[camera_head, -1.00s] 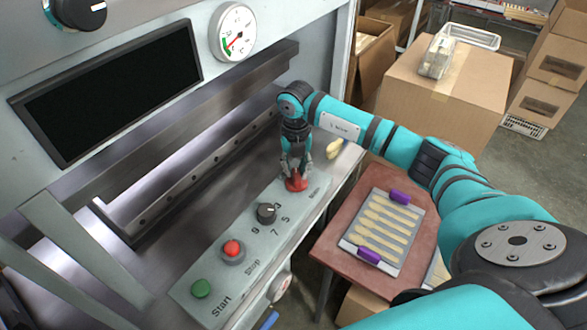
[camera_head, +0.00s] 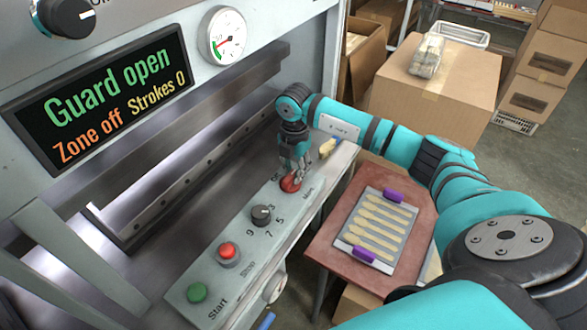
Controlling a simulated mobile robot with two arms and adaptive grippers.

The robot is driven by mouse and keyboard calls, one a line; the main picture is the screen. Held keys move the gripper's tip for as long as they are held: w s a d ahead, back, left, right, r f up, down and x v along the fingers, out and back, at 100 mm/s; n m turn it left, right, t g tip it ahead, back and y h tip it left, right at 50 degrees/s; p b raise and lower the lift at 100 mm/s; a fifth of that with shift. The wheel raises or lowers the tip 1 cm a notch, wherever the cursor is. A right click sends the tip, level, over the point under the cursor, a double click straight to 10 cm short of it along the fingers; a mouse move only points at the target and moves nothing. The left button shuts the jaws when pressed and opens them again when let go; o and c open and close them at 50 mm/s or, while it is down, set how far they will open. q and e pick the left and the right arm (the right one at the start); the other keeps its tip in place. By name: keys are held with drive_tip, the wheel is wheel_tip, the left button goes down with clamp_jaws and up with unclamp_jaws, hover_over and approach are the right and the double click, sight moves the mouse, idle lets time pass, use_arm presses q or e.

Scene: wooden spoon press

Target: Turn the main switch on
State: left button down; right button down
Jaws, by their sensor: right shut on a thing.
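The main switch (camera_head: 290,184) is a red rotary knob at the far end of the grey control panel (camera_head: 196,262), with the label "Main" beside it. My right gripper (camera_head: 296,176) comes down from above and is shut on the red switch, hiding part of it. The display (camera_head: 105,100) on the press is lit and reads "Guard open", "Zone off" and "Strokes 0". My left gripper is not in view.
The panel also carries a green start button (camera_head: 197,292), a red stop button (camera_head: 228,251) and a black dial (camera_head: 261,215). A tray of wooden spoons (camera_head: 378,228) lies on a reddish table at right. Cardboard boxes (camera_head: 435,85) stand behind.

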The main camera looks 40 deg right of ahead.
sight(295, 171)
idle(0.4)
drive_tip(key=c, duration=1.2)
unclamp_jaws()
wheel_tip(295, 171, up, 12)
